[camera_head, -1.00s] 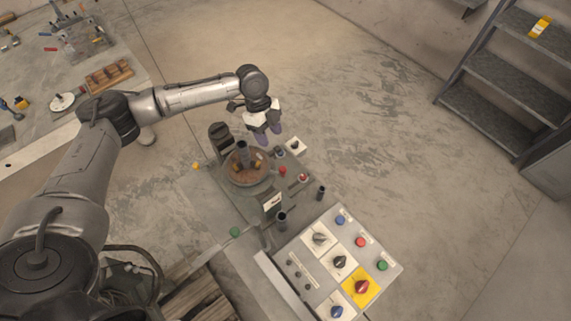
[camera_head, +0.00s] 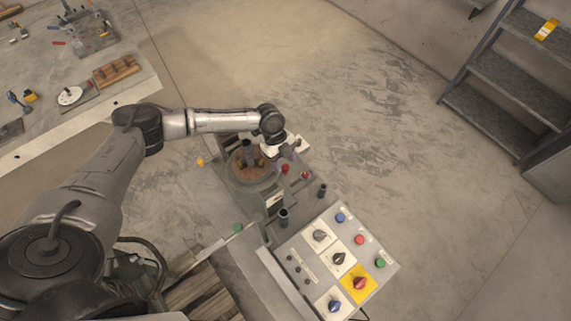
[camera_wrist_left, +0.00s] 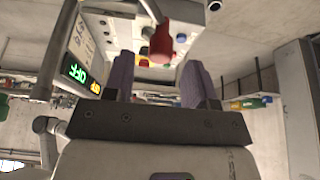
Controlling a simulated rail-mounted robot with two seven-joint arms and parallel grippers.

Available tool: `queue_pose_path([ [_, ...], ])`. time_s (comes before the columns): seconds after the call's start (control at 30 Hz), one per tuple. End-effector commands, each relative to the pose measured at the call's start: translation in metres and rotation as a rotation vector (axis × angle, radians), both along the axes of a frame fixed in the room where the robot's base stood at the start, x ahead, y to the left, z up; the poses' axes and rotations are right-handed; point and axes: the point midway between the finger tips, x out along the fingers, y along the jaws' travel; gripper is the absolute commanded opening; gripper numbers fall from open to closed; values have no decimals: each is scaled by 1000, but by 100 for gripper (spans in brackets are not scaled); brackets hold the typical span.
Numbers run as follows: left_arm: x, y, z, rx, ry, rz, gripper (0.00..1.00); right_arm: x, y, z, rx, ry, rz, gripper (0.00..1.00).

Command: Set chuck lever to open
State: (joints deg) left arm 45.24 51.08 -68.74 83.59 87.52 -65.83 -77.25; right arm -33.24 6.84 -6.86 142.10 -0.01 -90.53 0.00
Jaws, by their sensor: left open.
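My left gripper (camera_head: 289,155) is over the far right side of the auger positioner (camera_head: 248,193), by the white plate there. In the left wrist view its two purple fingers (camera_wrist_left: 160,82) are apart with nothing gripped. A lever with a red knob (camera_wrist_left: 161,44) shows just beyond the fingertips, roughly between them, and appears apart from them. In the head view two red knobs (camera_head: 304,175) and (camera_head: 285,169) stand near the gripper; I cannot tell which is the chuck lever. The lever's setting cannot be read. My right gripper is out of view.
A round brown chuck table (camera_head: 235,170) with a dark upright post is left of the gripper. A control panel (camera_head: 318,266) with knobs and buttons stands nearer. A lit display (camera_wrist_left: 76,70) is at the left of the wrist view.

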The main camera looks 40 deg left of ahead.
Motion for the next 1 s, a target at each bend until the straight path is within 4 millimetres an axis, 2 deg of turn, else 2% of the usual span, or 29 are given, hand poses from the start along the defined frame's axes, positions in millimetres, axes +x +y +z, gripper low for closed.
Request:
queue_pose_path([
  [0.1,-1,-6,-12,0,2,-1,52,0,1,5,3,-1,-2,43],
  [0.3,-2,-10,-25,1,1,1,52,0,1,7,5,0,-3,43],
  [0.67,-2,-11,-28,1,0,1,52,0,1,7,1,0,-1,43],
  [1.0,-2,-11,-28,1,0,1,21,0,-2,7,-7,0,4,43],
])
